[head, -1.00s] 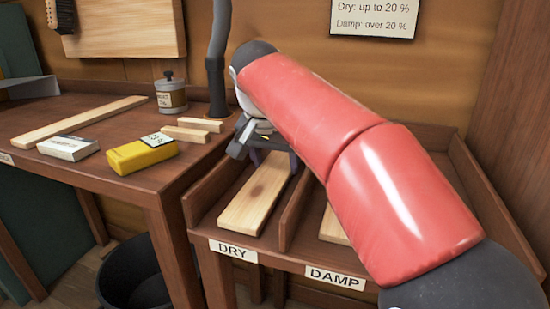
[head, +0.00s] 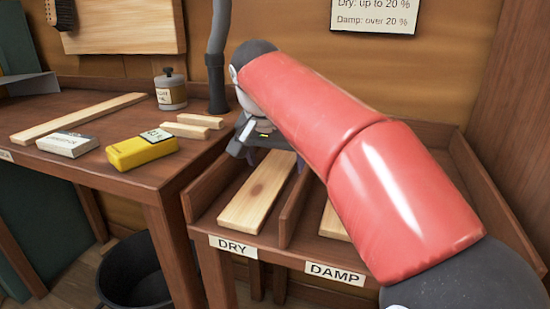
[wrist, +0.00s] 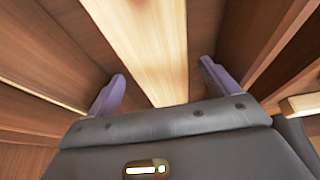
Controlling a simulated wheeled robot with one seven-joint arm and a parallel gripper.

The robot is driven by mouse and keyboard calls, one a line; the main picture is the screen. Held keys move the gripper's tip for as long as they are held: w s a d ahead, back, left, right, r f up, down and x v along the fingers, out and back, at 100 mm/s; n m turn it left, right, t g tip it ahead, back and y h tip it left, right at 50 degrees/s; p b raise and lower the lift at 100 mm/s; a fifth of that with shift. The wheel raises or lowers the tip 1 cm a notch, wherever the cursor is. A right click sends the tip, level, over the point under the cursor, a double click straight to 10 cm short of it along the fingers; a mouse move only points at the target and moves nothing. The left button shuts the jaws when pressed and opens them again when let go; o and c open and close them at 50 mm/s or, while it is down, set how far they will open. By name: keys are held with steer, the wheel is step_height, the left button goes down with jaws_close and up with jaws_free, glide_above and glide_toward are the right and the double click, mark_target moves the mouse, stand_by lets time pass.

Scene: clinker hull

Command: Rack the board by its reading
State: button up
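My gripper (head: 275,164) is over the far end of this board. In the wrist view my gripper (wrist: 162,70) is open, one purple finger on each side of the board (wrist: 150,40), with gaps between. A yellow meter (head: 142,152) lies on the bench; its display is too small to read. A wall sign (head: 374,15) says dry up to 20 %, damp over 20 %. Part of another board (head: 332,222) shows in the DAMP bay, mostly hidden by my arm.
A wooden divider (head: 300,205) separates the two bays. The bench (head: 100,175) at left holds a long strip (head: 78,118), a white box (head: 68,144), a tin (head: 171,92) and two short wood pieces (head: 193,125). A black bucket (head: 135,275) stands on the floor.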

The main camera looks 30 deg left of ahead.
steer(key=p+v, duration=0.2)
steer(key=v, duration=0.4)
steer(key=shift+s+r, duration=0.15)
steer(key=shift+r, duration=0.2)
steer(key=shift+s+r, duration=0.25)
steer(key=shift+r, duration=0.2)
